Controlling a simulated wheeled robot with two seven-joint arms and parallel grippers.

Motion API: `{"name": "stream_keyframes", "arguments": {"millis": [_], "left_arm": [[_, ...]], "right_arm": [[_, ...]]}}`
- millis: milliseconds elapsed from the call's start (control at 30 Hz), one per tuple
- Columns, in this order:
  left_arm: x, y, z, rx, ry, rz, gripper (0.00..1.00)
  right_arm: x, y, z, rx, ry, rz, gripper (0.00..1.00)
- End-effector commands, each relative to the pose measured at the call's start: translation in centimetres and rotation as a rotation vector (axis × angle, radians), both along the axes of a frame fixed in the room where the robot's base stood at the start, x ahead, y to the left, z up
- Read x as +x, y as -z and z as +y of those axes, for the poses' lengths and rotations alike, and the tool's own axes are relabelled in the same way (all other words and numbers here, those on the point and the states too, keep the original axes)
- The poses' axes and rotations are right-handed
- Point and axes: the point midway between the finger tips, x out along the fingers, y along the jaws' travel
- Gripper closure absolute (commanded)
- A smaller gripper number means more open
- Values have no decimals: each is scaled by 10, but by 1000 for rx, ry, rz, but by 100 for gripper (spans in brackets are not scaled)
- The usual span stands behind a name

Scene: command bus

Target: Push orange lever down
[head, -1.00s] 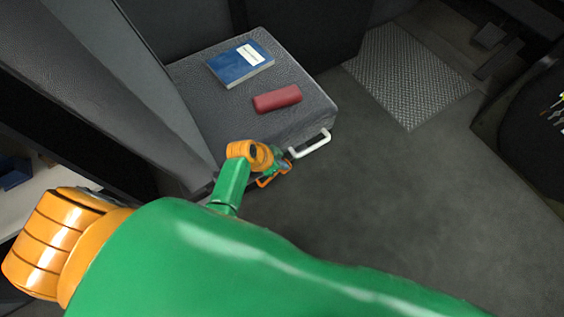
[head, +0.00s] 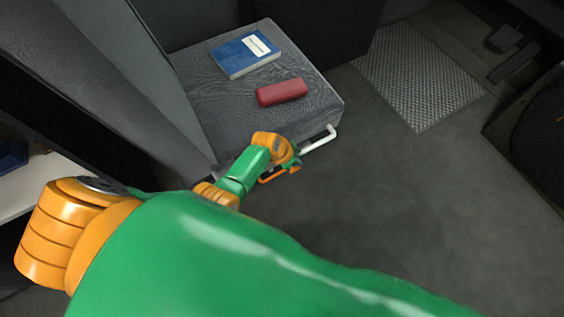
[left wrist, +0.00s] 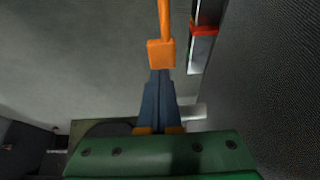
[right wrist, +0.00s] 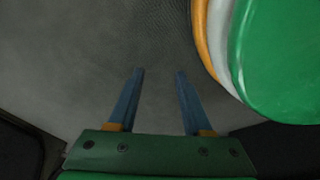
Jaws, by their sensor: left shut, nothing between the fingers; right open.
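The orange lever (head: 270,179) sticks out low at the front of the grey seat, partly hidden by my left arm. In the left wrist view the lever (left wrist: 161,52) is an orange bar with a square end block just ahead of my fingertips. My left gripper (left wrist: 159,76) is shut and empty, its tips at the near edge of that block; I cannot tell whether they touch. In the head view its fingers are mostly hidden behind the wrist. My right gripper (right wrist: 160,73) is open and empty above bare grey floor.
A white handle (head: 320,140) sits beside the lever at the seat's front corner. A blue book (head: 245,54) and a red case (head: 282,92) lie on the seat (head: 210,115). The floor (head: 420,200) to the right is clear.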

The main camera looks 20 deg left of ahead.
Motion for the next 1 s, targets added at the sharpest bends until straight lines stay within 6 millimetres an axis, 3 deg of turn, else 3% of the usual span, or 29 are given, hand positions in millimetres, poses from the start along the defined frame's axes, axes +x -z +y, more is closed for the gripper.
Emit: {"name": "stream_keyframes", "arguments": {"millis": [100, 400, 1000], "left_arm": [[3, 11, -2, 0, -1, 0, 100], [7, 21, -5, -1, 0, -1, 100], [7, 20, -5, -1, 0, 1, 100]], "right_arm": [[5, 7, 7, 9, -1, 3, 50], [15, 9, 17, 20, -3, 5, 50], [16, 6, 19, 23, -2, 7, 50]]}}
